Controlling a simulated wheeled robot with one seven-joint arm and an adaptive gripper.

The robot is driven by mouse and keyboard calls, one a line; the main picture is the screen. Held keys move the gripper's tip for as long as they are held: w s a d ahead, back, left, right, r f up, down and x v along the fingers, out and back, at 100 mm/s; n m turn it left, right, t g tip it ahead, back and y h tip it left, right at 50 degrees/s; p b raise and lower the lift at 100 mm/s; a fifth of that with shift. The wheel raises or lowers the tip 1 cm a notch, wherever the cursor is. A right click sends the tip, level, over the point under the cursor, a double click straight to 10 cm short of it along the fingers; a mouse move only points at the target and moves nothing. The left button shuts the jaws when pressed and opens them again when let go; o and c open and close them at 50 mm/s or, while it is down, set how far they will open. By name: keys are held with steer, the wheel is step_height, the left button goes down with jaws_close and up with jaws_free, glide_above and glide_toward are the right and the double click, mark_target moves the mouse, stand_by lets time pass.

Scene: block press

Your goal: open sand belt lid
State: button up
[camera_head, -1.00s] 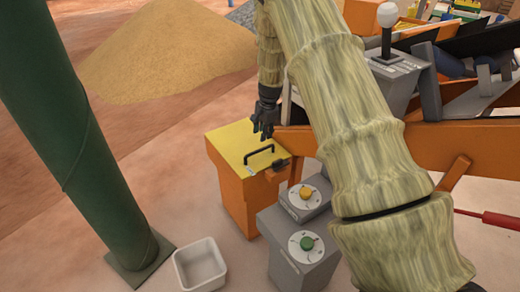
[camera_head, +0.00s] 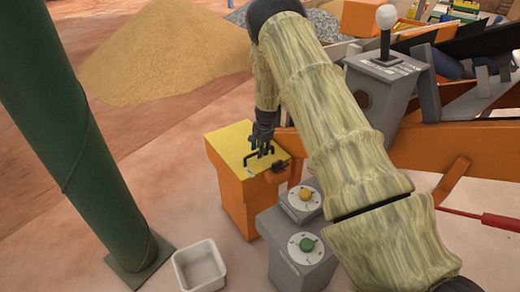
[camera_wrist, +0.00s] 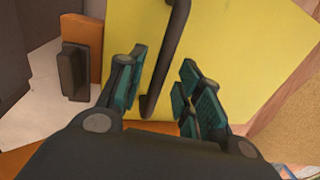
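The sand belt lid (camera_head: 228,139) is a flat yellow cover, closed on top of an orange box (camera_head: 236,198). A black bar handle (camera_head: 252,158) stands on it. In the wrist view the yellow lid (camera_wrist: 225,50) fills much of the picture, and the handle (camera_wrist: 167,55) runs between my fingers. My gripper (camera_head: 262,143) is above the lid at the handle. In the wrist view my gripper (camera_wrist: 160,90) is open, with its two teal-padded fingers on either side of the handle and gaps showing between them and the bar.
Two grey control boxes stand in front, with a yellow knob (camera_head: 305,193) and a green knob (camera_head: 306,244). A white bin (camera_head: 200,268) and a green post (camera_head: 85,150) are at left. A black latch-like block (camera_wrist: 73,70) sits beside the lid. A joystick box (camera_head: 385,70) is at right.

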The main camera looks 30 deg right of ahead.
steer(key=shift+c, duration=0.3)
jaws_close()
steer(key=shift+r, duration=0.1)
